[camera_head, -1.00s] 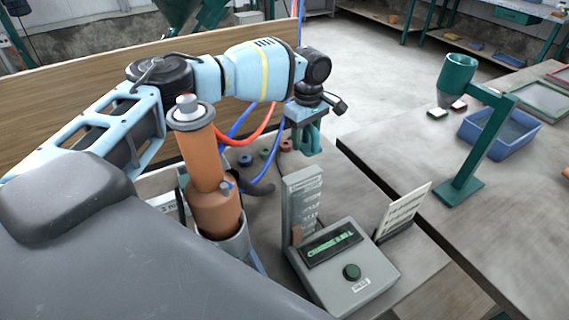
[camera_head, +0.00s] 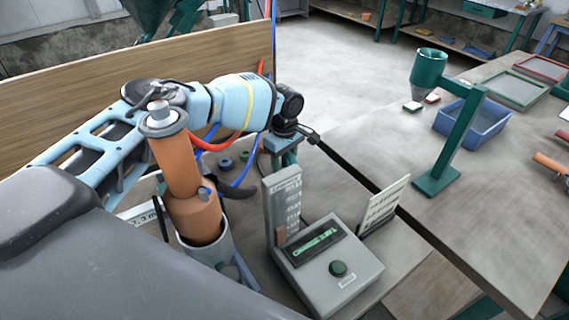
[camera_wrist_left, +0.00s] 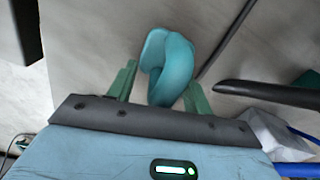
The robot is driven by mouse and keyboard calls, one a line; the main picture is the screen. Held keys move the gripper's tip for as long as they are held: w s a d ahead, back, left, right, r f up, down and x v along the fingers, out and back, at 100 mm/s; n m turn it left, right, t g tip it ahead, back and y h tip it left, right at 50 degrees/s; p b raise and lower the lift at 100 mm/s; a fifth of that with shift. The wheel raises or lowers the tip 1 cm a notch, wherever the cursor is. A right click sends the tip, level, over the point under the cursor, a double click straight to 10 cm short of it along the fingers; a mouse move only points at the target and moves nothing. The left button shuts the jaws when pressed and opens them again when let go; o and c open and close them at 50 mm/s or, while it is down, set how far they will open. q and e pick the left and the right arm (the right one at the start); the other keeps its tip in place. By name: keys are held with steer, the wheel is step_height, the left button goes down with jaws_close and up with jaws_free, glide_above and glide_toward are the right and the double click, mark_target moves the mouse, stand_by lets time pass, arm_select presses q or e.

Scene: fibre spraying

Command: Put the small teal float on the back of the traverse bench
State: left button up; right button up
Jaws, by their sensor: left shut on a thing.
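The small teal float (camera_wrist_left: 168,62) is a smooth, curled teal piece between the two green fingers of my left gripper (camera_wrist_left: 160,88) in the left wrist view. The gripper is shut on it. In the head view my left gripper (camera_head: 283,152) hangs over the near bench, behind the grey console and left of the dark gap between the benches; the float cannot be made out there. A grey bench top (camera_head: 405,150) lies to the right of the gap. Which bench is the traverse bench, I cannot tell. My right gripper is not in view.
The grey console (camera_head: 328,268) and an upright card (camera_head: 385,203) stand near the gripper. An orange cylinder (camera_head: 178,165) stands at left. A green funnel stand (camera_head: 462,135) and blue tray (camera_head: 485,125) occupy the right bench. Its left part is clear.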

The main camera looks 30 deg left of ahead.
arm_select(q)
steer(key=shift+f, duration=0.6)
steer(key=shift+f, duration=0.2)
steer(key=o, duration=1)
steer(key=shift+r, duration=0.15)
step_height(320, 180, up, 12)
steer(key=shift+r, duration=0.1)
